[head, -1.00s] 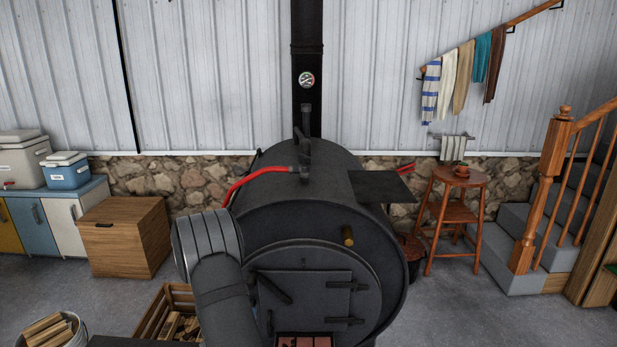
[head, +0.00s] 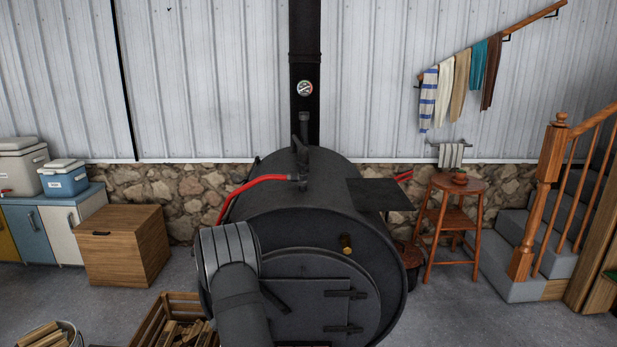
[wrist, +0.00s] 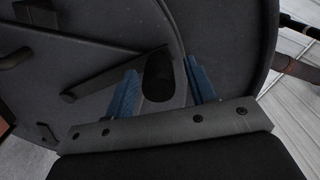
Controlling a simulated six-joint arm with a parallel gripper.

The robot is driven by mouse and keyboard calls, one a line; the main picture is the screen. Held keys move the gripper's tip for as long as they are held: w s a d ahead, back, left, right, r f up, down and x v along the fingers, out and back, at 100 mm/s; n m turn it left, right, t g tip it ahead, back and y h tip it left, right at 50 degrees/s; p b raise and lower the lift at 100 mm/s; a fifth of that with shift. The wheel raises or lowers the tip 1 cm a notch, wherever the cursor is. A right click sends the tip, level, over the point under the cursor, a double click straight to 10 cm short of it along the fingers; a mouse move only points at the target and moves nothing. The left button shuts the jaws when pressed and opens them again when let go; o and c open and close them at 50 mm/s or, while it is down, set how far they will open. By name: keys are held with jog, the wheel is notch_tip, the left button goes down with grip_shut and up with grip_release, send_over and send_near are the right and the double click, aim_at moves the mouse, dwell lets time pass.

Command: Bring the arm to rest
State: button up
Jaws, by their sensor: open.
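My gripper (wrist: 161,69) shows in the wrist view with its two blue fingers spread apart and nothing held between them. It faces the dark stove front (wrist: 225,40). A dark oval spot lies between the fingers in that view; I cannot tell what it is. A slanted latch bar (wrist: 112,74) is left of and behind the fingers. In the head view my arm covers the left of the black barrel stove (head: 300,215), and my gripper is hidden there. The stove door (head: 318,308) appears shut.
The stove's flue pipe (head: 305,60) rises behind. A log crate (head: 180,325) and a bucket of wood (head: 50,335) stand at lower left. A wooden stool (head: 455,215) stands right.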

jog(key=s, duration=1.7)
jog(key=w, duration=1.7)
jog(key=shift+a+f, duration=0.25)
jog(key=s+a+f+n, duration=0.2)
jog(key=f+n, duration=0.3)
jog(key=f, duration=0.1)
jog(key=s+a+f+n, duration=0.2)
jog(key=a+f+n, duration=0.1)
jog(key=f+n, duration=0.2)
jog(key=shift+s+a+f, duration=0.2)
jog(key=shift+a+f, duration=0.15)
jog(key=shift+f, duration=0.45)
